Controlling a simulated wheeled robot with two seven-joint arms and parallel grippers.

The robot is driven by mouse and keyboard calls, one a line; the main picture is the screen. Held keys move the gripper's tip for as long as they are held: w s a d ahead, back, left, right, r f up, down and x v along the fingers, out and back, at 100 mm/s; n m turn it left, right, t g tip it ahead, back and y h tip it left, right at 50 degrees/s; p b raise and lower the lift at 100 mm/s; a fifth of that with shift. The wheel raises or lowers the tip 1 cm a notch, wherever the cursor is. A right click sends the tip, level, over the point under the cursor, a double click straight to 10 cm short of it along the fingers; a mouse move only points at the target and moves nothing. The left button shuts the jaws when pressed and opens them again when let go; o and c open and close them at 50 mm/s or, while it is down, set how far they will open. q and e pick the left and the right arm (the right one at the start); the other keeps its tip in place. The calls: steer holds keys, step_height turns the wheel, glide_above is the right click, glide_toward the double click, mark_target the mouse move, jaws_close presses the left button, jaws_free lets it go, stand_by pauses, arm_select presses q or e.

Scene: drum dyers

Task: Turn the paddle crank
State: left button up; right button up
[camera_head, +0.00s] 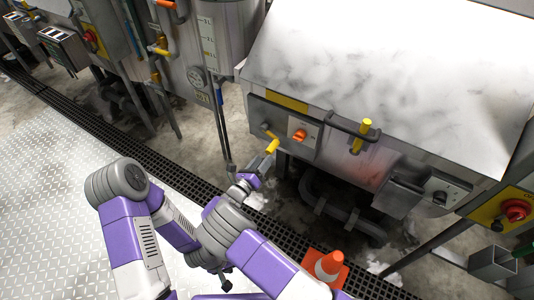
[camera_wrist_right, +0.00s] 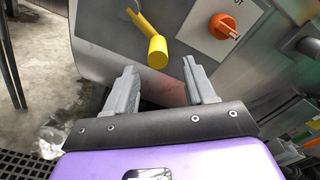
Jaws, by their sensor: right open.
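A yellow crank handle (camera_head: 272,146) projects from the front of the grey machine, to the left of an orange knob. In the right wrist view the yellow crank (camera_wrist_right: 157,52) shows close up, its round end facing me. My right gripper (camera_head: 262,165) is just in front of the handle, below it and to its left in the head view. In the right wrist view its two grey fingers (camera_wrist_right: 159,68) are apart, with the handle's end lined up between and beyond their tips. Nothing is held, and contact is not visible. My left gripper does not show.
An orange knob (camera_head: 299,134) sits beside the crank; it also shows in the wrist view (camera_wrist_right: 223,26). A dark bar with a yellow end (camera_head: 366,126) sticks out further right. An orange cone (camera_head: 328,265) stands on the floor. A drain grate (camera_head: 98,127) crosses the floor.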

steer(key=shift+s+a, duration=0.35)
steer(key=shift+s, duration=0.25)
steer(key=shift+c, duration=0.2)
